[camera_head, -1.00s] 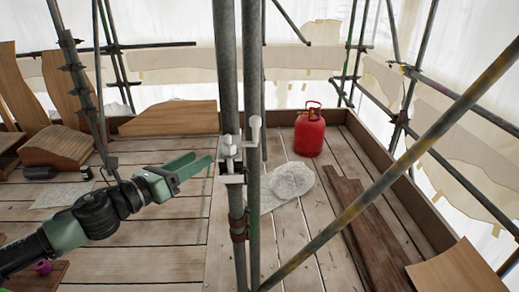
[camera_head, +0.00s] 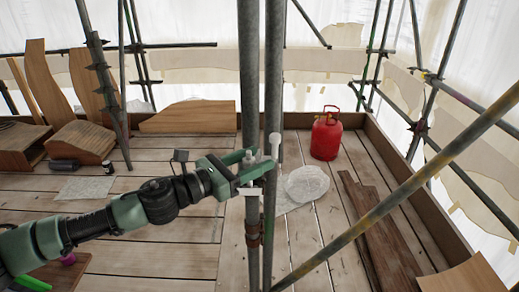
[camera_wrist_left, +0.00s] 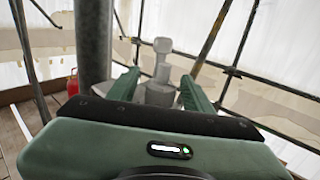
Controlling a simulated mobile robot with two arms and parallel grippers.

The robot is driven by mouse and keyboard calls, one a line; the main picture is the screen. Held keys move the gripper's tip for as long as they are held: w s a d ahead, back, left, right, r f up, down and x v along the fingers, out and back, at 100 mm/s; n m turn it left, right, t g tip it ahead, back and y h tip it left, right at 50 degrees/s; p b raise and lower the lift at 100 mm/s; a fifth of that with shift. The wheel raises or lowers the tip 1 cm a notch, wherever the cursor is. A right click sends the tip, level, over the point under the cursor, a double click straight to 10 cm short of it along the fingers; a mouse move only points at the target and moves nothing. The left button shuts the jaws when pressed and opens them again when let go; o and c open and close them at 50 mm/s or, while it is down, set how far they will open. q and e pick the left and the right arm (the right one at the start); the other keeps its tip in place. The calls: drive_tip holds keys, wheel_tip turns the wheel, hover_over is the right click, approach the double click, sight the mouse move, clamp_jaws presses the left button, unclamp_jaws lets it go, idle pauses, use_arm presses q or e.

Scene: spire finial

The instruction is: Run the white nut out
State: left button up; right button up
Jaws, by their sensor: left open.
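A pale coupler (camera_head: 250,190) sits on the upright scaffold poles in the head view. A white bolt with a knob-like top (camera_head: 275,143) stands up on its right side. A smaller white piece (camera_head: 249,156) shows at the fingers. My left gripper (camera_head: 257,163) is open at the coupler, its green fingers partly covering it. In the left wrist view a whitish bolt (camera_wrist_left: 162,62) stands upright between the open fingers, with a wider nut-like block (camera_wrist_left: 160,94) at its foot. The fingers appear apart from it on both sides. I cannot tell which part is the white nut.
Two grey upright poles (camera_head: 250,80) stand close beside the gripper, and a diagonal pole (camera_head: 400,188) crosses at the right. Wooden pieces (camera_head: 85,142) stand at the left.

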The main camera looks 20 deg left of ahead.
use_arm(q)
drive_tip(key=shift+w+d, duration=0.45)
drive_tip(key=shift+w, duration=0.15)
drive_tip(key=shift+s, duration=0.1)
clamp_jaws()
drive_tip(key=shift+p, duration=0.35)
